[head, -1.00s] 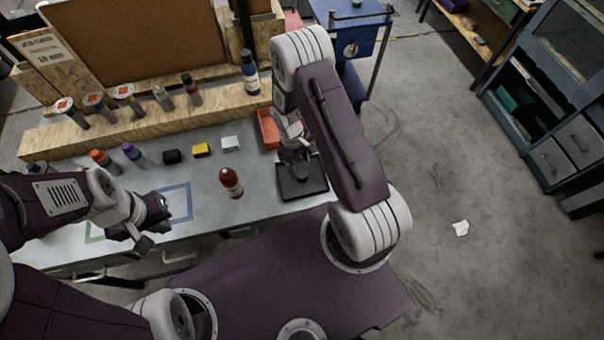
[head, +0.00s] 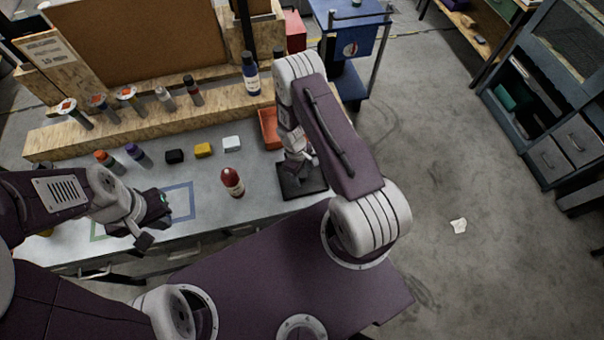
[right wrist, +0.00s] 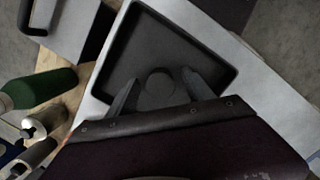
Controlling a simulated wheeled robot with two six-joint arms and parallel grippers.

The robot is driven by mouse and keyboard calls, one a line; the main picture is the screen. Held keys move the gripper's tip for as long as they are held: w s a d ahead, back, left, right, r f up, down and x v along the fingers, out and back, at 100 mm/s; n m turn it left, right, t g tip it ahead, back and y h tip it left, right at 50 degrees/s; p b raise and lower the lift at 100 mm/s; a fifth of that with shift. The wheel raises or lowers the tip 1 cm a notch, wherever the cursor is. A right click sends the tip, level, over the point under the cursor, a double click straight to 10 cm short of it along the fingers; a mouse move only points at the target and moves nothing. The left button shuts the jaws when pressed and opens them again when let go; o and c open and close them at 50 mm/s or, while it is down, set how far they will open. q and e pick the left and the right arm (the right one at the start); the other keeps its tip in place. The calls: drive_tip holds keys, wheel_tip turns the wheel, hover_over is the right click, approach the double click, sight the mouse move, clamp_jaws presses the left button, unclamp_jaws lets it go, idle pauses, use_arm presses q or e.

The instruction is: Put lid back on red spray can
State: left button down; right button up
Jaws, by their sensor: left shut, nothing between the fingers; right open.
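The red spray can (head: 232,182) stands upright on the workbench, with a red upper part and a pale label band. A black tray (head: 313,186) lies to its right on the bench. My right gripper (head: 297,168) is over this tray, mostly hidden by its own arm. In the right wrist view the tray (right wrist: 222,62) holds a dark round piece (right wrist: 157,82), perhaps the lid. The open fingers of my right gripper (right wrist: 160,92) lie on either side of it; contact cannot be told. My left gripper (head: 155,215) is shut and empty over the bench's left part.
Black, yellow and white blocks (head: 203,150) and several bottles (head: 138,154) stand behind the can. A wooden shelf (head: 140,128) with more cans runs along the back. An orange bin (head: 268,128) is behind the tray. The bench around the red can is clear.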

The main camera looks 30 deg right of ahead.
sight(305, 176)
drive_tip(key=shift+c, duration=0.3)
clamp_jaws()
drive_tip(key=shift+r, duration=0.1)
